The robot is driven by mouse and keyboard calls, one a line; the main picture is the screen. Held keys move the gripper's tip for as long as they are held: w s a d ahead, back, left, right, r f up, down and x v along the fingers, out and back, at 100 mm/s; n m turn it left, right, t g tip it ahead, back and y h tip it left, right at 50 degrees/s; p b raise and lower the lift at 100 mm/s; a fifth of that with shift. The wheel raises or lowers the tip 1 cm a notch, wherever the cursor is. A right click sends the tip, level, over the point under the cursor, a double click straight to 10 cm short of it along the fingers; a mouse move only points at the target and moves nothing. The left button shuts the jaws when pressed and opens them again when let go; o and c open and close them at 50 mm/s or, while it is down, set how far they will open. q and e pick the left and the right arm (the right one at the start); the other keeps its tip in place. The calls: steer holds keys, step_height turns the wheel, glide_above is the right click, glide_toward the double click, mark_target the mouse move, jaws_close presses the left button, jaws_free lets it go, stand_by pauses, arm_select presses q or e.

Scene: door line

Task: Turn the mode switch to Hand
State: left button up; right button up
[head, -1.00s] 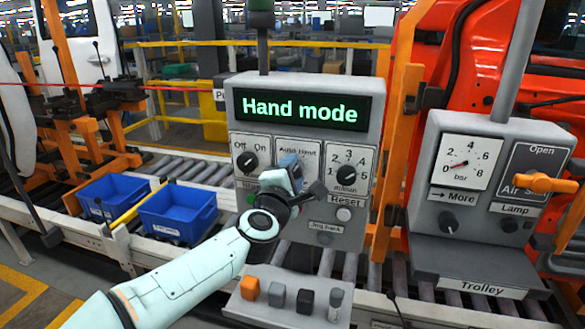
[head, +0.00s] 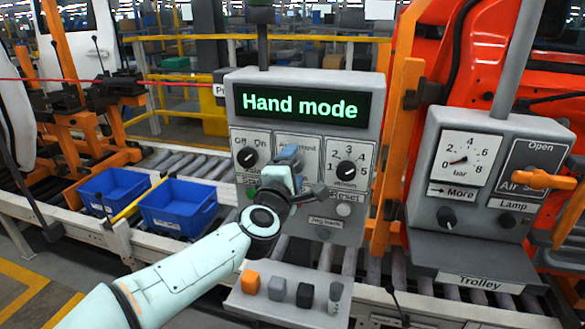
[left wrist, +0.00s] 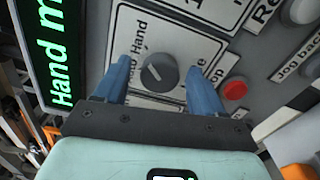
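The mode switch, a round dark knob (left wrist: 158,73), sits on a white plate labelled "Auto Hand" in the left wrist view. In the head view my left gripper hides it. Its exact pointer direction is hard to make out. The display (head: 300,105) above reads "Hand mode" in green. My left gripper (head: 288,158) is in front of the panel at the switch. In the left wrist view its blue fingers (left wrist: 158,66) are open on either side of the knob, with a gap on each side. My right gripper is not in view.
An Off/On knob (head: 247,157) is left of the switch and a numbered knob (head: 346,171) is right of it. The Reset button (head: 343,209) is below right. A shelf with several small blocks (head: 276,288) juts out below. A gauge box (head: 490,185) stands at right.

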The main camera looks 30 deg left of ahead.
arm_select(q)
steer(key=shift+s, duration=0.1)
steer(key=v, duration=1.3)
steer(key=shift+b, duration=0.45)
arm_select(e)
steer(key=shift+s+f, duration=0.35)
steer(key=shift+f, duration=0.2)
arm_select(q)
steer(key=shift+d, duration=0.1)
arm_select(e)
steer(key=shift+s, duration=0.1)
